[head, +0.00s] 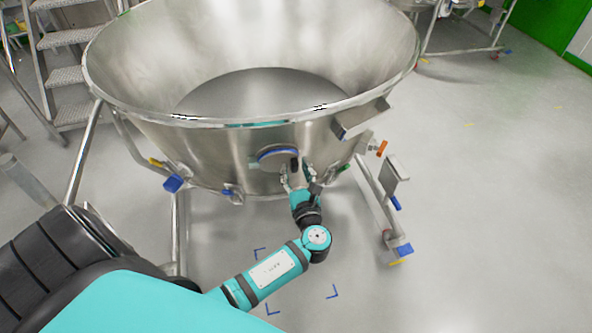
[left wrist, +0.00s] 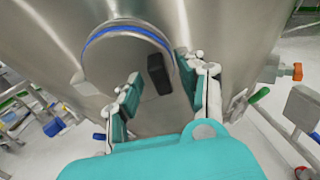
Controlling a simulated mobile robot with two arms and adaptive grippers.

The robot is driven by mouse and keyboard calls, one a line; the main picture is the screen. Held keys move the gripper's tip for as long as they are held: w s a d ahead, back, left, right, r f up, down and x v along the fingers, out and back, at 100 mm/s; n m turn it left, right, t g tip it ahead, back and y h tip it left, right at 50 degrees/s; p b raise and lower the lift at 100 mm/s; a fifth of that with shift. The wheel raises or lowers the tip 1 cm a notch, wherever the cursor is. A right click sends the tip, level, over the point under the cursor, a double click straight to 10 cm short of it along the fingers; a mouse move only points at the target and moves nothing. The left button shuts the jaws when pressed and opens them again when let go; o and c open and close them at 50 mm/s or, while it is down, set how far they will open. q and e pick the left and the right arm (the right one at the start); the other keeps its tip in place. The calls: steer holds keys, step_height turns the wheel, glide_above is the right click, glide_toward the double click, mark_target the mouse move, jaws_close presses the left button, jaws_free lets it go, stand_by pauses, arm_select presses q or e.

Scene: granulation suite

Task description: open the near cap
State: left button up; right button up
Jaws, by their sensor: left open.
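The near cap (head: 277,155) is a round metal lid with a blue rim on the front wall of the large steel vessel (head: 190,144). It lies flat against the wall and looks closed. In the left wrist view the cap (left wrist: 115,60) fills the upper middle, with a black handle (left wrist: 159,74) on its right part. My left gripper (left wrist: 160,95) is open, with one finger on each side of the black handle. I cannot tell if a finger touches it. In the head view my left gripper (head: 297,178) is just below the cap. My right gripper is not in view.
The vessel stands on a wheeled frame; a caster with a blue brake (head: 398,249) is at the right. An orange-handled valve (head: 382,148) sits right of the cap. Metal steps (head: 68,75) stand at the left.

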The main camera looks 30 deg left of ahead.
arm_select(q)
jaws_close()
stand_by(0.3)
